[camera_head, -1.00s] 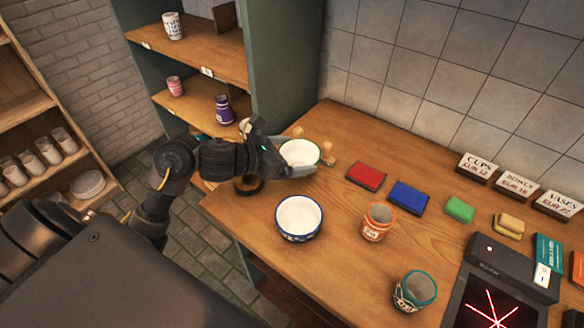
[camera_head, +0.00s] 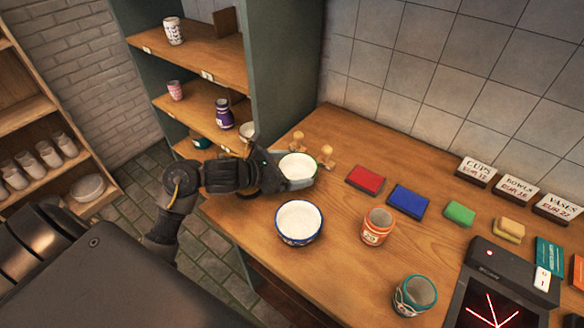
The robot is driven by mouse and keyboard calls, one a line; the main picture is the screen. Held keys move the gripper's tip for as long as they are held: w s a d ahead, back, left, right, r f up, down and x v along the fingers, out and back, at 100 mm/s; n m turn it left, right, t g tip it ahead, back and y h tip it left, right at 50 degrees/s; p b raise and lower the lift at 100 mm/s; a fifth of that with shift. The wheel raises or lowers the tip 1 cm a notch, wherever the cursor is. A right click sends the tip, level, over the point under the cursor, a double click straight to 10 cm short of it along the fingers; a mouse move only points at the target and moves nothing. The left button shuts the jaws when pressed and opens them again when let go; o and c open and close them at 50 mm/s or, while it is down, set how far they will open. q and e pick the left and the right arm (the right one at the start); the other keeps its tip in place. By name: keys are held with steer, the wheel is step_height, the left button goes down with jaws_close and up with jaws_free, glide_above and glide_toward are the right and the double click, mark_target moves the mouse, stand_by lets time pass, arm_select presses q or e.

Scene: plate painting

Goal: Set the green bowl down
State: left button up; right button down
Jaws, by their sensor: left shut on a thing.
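The green bowl (camera_head: 298,166), white inside with a green rim, is upright over the back left part of the wooden counter (camera_head: 345,260). My left gripper (camera_head: 290,182) reaches in from the left and is shut on its near side. The fingers and the near wall of the bowl overlap, so the exact grip is partly hidden. I cannot tell whether the bowl's base touches the counter. My right gripper is not in view.
A blue-and-white bowl (camera_head: 299,222) stands just in front. Two wooden knobbed pieces (camera_head: 297,141) (camera_head: 326,157) are close behind and right. Red (camera_head: 366,180) and blue (camera_head: 409,202) pads, an orange cup (camera_head: 377,226) and a teal-rimmed cup (camera_head: 414,295) lie further right. Shelves (camera_head: 215,120) stand left.

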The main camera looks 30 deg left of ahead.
arm_select(q)
steer(key=o, duration=0.8)
steer(key=shift+c, duration=0.2)
steer(key=shift+r, duration=0.1)
steer(key=v, duration=1.2)
steer(key=shift+b, duration=0.35)
steer(key=shift+d, duration=0.1)
